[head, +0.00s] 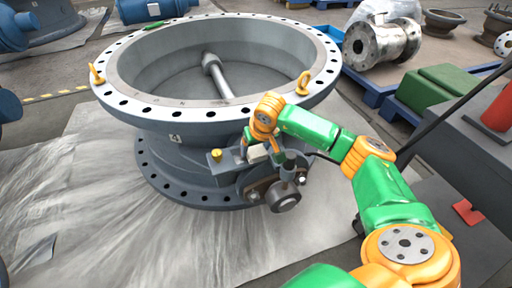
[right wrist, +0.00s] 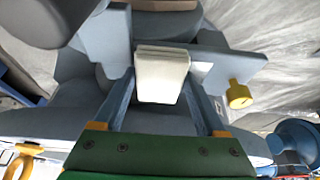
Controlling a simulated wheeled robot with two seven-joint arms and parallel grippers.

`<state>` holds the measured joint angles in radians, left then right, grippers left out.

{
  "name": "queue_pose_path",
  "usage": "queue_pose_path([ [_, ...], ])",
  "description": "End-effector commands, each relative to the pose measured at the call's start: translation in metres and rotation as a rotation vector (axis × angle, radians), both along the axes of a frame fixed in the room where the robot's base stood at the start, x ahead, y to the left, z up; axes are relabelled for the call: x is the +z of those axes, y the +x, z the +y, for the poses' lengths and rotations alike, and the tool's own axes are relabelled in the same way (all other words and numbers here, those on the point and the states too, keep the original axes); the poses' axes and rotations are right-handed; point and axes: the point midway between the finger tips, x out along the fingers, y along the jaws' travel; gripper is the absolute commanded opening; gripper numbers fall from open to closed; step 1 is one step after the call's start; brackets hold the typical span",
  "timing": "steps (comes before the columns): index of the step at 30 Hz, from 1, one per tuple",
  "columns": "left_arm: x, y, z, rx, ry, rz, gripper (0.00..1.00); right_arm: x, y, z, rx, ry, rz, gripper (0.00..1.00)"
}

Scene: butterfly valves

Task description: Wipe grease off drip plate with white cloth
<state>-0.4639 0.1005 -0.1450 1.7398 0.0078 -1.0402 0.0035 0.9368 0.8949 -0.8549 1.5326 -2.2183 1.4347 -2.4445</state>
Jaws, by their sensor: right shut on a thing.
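My right gripper (head: 259,150) reaches down over the bracket area on the near side of the large valve (head: 180,150). In the right wrist view the right gripper (right wrist: 161,82) has its two blue fingers on either side of a folded white cloth (right wrist: 162,66), shut on it. The cloth (head: 257,154) also shows as a small pale patch in the head view. Beneath it is a blue-grey flat part (right wrist: 218,68), perhaps the drip plate; whether the cloth touches it I cannot tell. No grease can be made out. My left gripper is not in view.
A yellow knob (head: 216,154) stands just left of the right gripper. A round gearbox shaft (head: 284,197) juts out below it. Orange lifting eyes (head: 304,83) sit on the flange rim. A dark bench with a red object (head: 497,110) is at right. Grey sheeting covers the floor.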

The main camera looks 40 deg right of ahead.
Motion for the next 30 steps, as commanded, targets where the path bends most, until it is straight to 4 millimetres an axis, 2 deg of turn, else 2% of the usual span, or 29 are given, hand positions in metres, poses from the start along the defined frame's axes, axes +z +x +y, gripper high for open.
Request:
queue_pose_path([
  [16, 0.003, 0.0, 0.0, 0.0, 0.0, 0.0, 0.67, -0.003, 0.006, 0.029, 0.003, 0.002, 0.002, 0.29],
  [30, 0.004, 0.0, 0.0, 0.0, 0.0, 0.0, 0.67, -0.002, 0.001, 0.009, 0.0, 0.001, 0.003, 0.29],
])
